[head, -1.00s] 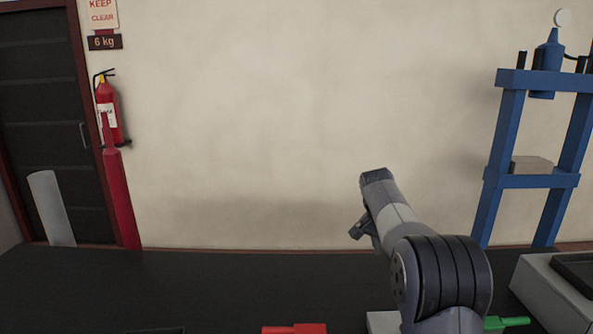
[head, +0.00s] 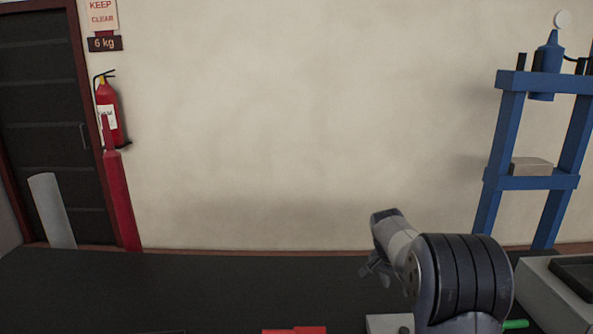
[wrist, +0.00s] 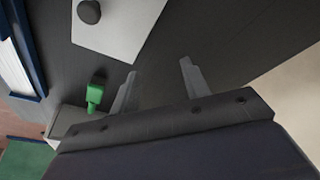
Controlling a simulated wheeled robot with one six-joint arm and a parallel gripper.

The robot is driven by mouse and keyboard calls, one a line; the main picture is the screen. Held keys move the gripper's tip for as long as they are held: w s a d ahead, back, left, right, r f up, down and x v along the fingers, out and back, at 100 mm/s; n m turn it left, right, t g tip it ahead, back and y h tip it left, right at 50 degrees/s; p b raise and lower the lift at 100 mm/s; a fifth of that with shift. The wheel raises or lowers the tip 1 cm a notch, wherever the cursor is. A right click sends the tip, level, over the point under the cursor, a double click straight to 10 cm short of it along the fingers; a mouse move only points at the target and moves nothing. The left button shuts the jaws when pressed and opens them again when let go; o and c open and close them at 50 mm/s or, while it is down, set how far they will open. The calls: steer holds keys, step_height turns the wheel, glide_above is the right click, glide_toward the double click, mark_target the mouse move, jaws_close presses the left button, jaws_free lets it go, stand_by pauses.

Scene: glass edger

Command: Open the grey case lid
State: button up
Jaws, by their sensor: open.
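A light grey flat-topped piece with a dark round knob, which looks like the grey case lid (head: 378,324), shows at the bottom edge of the head view, partly hidden by my arm. In the wrist view the lid (wrist: 122,28) lies at the top, cut off by the frame, with its dark knob (wrist: 89,11). It looks closed, though its hinge side and body are hidden. My gripper (head: 374,268) is above the dark bench. In the wrist view my gripper (wrist: 158,69) has its two fingers apart with nothing between them, pointing toward the bench beside the lid.
A green-handled item (wrist: 95,95) lies on the dark bench (head: 200,290). A red item (head: 295,330) is at the front edge. A grey box with a dark top (head: 545,298) stands at right, near a blue frame (head: 530,181). The bench's left part looks mostly clear.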

glide_above(404, 330)
steer(key=w, duration=0.3)
steer(key=shift+w+a+f+b, duration=0.15)
steer(key=shift+f+b, duration=0.15)
steer(key=shift+f, duration=0.3)
steer(key=s+f+b, duration=0.1)
steer(key=s+f, duration=0.2)
steer(key=shift+f+b, duration=0.1)
steer(key=shift+b, duration=0.3)
steer(key=shift+s+f+t+b, duration=0.35)
steer(key=shift+t+b, duration=0.1)
steer(key=shift+t, duration=0.15)
steer(key=shift+v, duration=0.95)
steer(key=shift+a+r, duration=0.1)
